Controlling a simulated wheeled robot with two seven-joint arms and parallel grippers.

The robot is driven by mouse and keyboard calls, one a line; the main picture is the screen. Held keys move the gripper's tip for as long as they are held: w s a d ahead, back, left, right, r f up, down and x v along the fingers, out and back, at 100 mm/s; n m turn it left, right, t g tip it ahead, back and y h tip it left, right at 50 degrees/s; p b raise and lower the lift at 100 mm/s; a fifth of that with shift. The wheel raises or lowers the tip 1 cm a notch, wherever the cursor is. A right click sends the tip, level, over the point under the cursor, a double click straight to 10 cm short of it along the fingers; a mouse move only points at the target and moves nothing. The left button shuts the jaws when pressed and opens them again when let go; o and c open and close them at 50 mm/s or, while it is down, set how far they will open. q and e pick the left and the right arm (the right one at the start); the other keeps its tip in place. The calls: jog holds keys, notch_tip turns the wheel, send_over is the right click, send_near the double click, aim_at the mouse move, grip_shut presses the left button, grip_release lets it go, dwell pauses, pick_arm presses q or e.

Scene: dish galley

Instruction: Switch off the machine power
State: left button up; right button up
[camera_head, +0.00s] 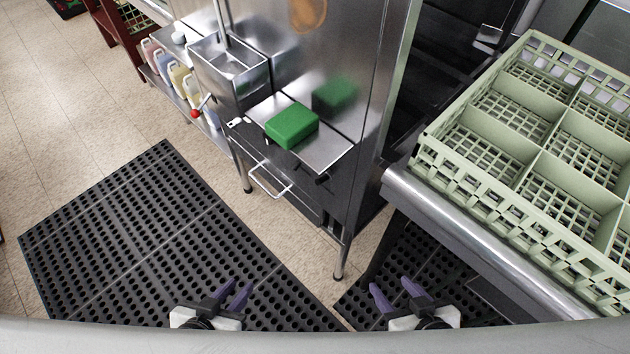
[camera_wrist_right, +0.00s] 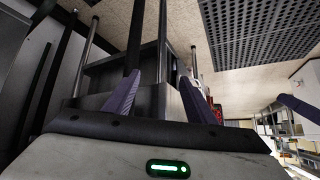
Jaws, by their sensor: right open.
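The stainless steel machine (camera_head: 352,65) stands in the middle of the head view, with a shelf and a horizontal bar handle (camera_head: 268,181) on its front. A small red knob on a lever (camera_head: 195,113) sticks out at its left. I cannot make out a marked power switch. My left gripper (camera_head: 240,284) is open and empty, low in front of the machine above the floor mat. My right gripper (camera_head: 389,284) is open and empty, right of it and also away from the machine. Its two purple fingers show apart in the right wrist view (camera_wrist_right: 158,76).
A green block (camera_head: 291,126) lies on the machine's shelf (camera_head: 324,151), beside a steel basin (camera_head: 228,75). Several jugs (camera_head: 180,78) stand at the left. A pale green dish rack (camera_head: 437,165) sits on a steel counter (camera_head: 450,225) at right. Black mats (camera_head: 130,240) cover the floor.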

pick_arm(q)
jog(key=w, duration=0.1)
jog(key=w+d+b, duration=0.1)
jog(key=w+r+t+b, duration=0.1)
jog(key=shift+w+d+h, duration=0.15)
jog(key=shift+w+h, duration=0.1)
jog(key=shift+h, duration=0.05)
grip_shut()
jog(key=w+d+r+t+h+b, duration=0.2)
jog(key=w+d+r+h+b, duration=0.1)
jog(key=r, duration=0.5)
jog(key=w+d+r+n+t+h+b, duration=0.1)
jog(key=w+d+r+t+h+b, duration=0.1)
jog(key=w+d+r+b, duration=0.3)
jog(key=w+r+h+b, duration=0.1)
jog(key=w+r, duration=0.1)
jog(key=w, duration=0.1)
jog(key=shift+r, duration=0.4)
